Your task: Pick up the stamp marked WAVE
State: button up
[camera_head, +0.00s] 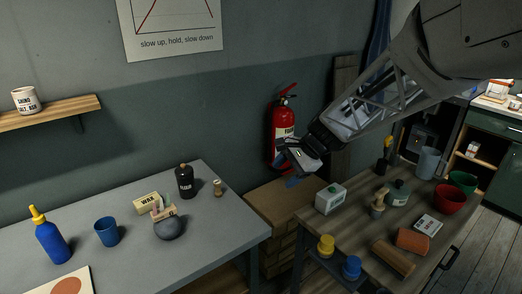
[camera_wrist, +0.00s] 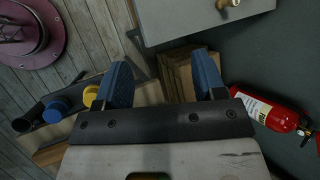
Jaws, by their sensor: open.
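A small wooden stamp-like piece (camera_head: 218,188) stands near the back right corner of the grey table. A tan knobbed thing (camera_wrist: 229,4), cut off by the top edge of the wrist view, may be the same piece. Another wooden stamp-like piece (camera_head: 378,203) stands on the brown table. No WAVE mark is readable on either. My gripper (camera_head: 290,181) is in the air between the two tables, right of the first piece. In the wrist view my gripper (camera_wrist: 162,78) has its blue fingers wide apart, with nothing between them.
The grey table (camera_head: 210,240) also holds a black bottle (camera_head: 185,181), blue cup (camera_head: 107,231) and blue bottle (camera_head: 51,237). The brown table (camera_head: 345,228) is crowded with bowls and a white box (camera_head: 330,199). A fire extinguisher (camera_head: 285,125) hangs behind my gripper.

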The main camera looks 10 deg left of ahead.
jog(key=w+a+f+m+y, duration=0.2)
jog(key=w+a+f+m, duration=0.2)
jog(key=w+a+f, duration=0.5)
jog(key=m+y, duration=0.3)
jog(key=m, duration=0.2)
send_near(219, 182)
jog(key=x, duration=0.3)
jog(key=shift+w+a+r, duration=0.15)
jog(key=shift+w, duration=0.1)
jog(key=shift+x, duration=1.25)
jog(key=shift+x, duration=2.65)
jog(key=shift+s, duration=0.15)
jog(key=c, duration=1)
